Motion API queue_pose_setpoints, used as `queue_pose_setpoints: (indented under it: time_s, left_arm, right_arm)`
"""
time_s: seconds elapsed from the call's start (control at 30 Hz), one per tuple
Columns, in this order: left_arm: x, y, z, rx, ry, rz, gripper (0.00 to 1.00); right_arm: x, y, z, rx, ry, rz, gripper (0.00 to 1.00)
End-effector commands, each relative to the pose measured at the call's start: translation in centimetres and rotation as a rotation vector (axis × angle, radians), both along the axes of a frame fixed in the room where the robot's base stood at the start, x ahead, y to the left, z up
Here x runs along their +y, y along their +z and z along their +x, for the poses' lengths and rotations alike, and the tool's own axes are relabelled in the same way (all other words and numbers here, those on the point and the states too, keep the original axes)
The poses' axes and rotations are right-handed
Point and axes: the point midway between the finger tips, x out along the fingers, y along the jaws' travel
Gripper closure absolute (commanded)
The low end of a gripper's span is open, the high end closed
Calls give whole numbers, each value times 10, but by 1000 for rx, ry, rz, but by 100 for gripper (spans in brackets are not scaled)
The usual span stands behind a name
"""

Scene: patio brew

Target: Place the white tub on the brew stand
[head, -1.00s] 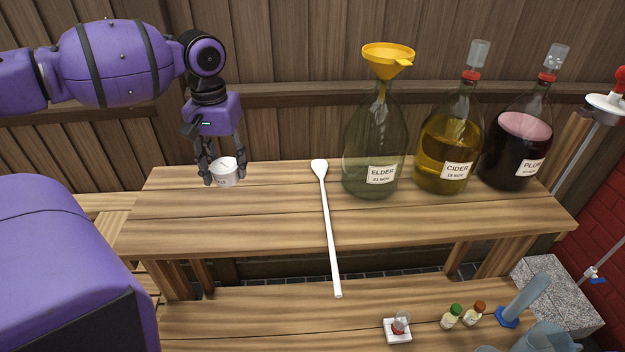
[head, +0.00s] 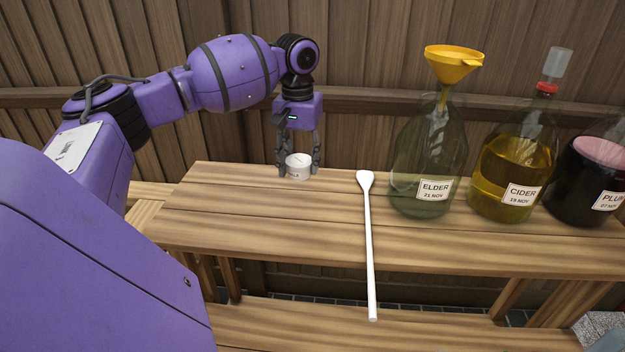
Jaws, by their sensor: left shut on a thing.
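The white tub (head: 298,167) is a small round pot with dark lettering on its side. It is at the back left of the upper wooden shelf of the brew stand (head: 290,215). My left gripper (head: 299,172) points down from above and is shut on the tub, one finger on each side. I cannot tell whether the tub's base touches the boards or hangs just above them. My right gripper is not in view.
A long white spoon (head: 369,250) lies front to back across the shelf, right of the tub. Further right stand the ELDER jug (head: 425,160) with a yellow funnel (head: 453,64), the CIDER jug (head: 508,170) and a dark PLUM jug (head: 590,180). The shelf's left part is clear.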

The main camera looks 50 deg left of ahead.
Motion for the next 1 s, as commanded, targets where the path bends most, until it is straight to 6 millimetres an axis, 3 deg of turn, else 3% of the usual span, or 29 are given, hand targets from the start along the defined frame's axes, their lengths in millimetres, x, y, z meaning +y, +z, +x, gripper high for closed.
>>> queue_pose_setpoints:
  time_s: [0.03,0.2,0.47,0.63,1.0]
  left_arm:
    - [-2,-15,9,4,-1,-6,78]
    - [1,-37,27,4,0,-3,78]
    - [2,-52,40,6,0,-2,78]
    - [2,-79,40,7,-1,0,78]
    - [2,-84,40,4,-1,0,78]
  right_arm:
    - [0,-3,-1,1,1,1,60]
    - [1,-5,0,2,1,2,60]
    - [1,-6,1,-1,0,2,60]
    - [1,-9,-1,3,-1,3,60]
    - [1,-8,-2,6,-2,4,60]
